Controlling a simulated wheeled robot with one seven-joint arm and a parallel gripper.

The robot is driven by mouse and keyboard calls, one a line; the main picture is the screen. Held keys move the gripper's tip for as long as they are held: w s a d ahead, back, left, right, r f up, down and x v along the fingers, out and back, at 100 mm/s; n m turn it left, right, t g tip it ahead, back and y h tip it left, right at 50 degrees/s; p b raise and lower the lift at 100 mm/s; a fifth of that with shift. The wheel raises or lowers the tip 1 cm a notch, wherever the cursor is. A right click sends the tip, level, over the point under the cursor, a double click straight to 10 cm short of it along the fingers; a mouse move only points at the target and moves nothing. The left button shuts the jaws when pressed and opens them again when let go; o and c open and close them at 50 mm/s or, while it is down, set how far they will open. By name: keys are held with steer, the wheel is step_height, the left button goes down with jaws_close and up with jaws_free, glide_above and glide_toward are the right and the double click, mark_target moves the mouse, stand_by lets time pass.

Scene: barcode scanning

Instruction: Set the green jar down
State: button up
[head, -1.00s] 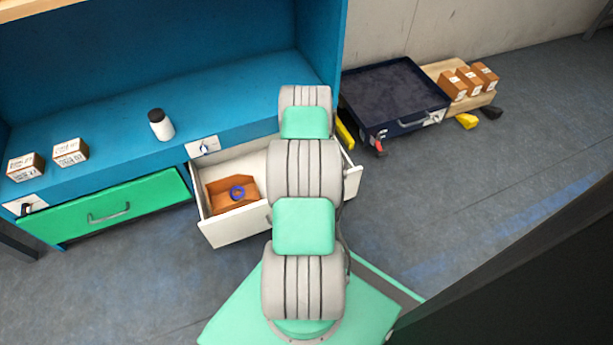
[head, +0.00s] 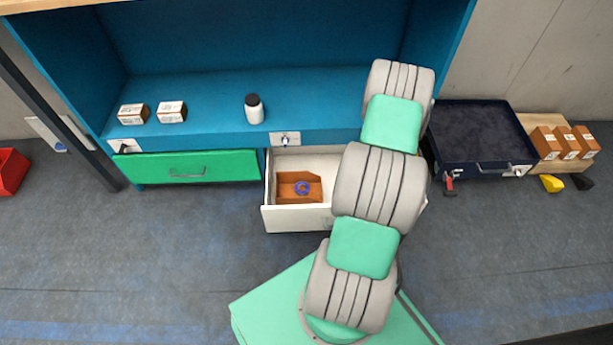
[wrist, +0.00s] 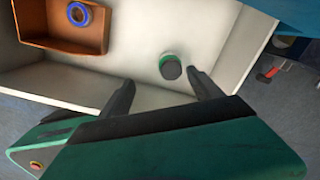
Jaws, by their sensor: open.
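The green jar (wrist: 170,67) shows in the wrist view as a small round thing with a dark top and a green side. It appears to stand on the floor of the open white drawer (wrist: 140,54). My gripper (wrist: 160,78) is open, with its two dark fingers spread. The jar is just past the fingertips, close to the right one; I cannot tell whether they touch. In the head view my arm covers the jar and the gripper; the drawer (head: 292,218) shows left of it.
An orange-brown bin (wrist: 62,40) with a blue ring (wrist: 78,13) sits in the drawer, left of the jar. A white bottle (head: 254,110) and two small boxes (head: 172,112) stand on the blue shelf (head: 330,95). A dark case (head: 466,135) lies right of my arm.

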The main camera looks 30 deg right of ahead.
steer(key=w+a+r+n+t, duration=0.1)
steer(key=w+a+r+n, duration=0.2)
steer(key=a+r+n, duration=0.6)
steer(key=w+a+r+n, duration=0.4)
steer(key=a+r+n, duration=0.4)
steer(key=a+r, duration=0.3)
steer(key=s+a+r+n, duration=0.2)
steer(key=s+a+n, duration=0.2)
steer(key=a+n, duration=0.2)
steer(key=s+a+r+n, duration=0.3)
steer(key=s+a+n, duration=0.1)
steer(key=a+n, duration=0.3)
steer(key=s+a+r+n+t, duration=0.1)
steer(key=s+a+r+n, duration=0.2)
steer(key=s+a+n, duration=0.2)
steer(key=shift+a+r+n, duration=0.25)
steer(key=shift+a+n, duration=0.45)
steer(key=shift+a, duration=0.05)
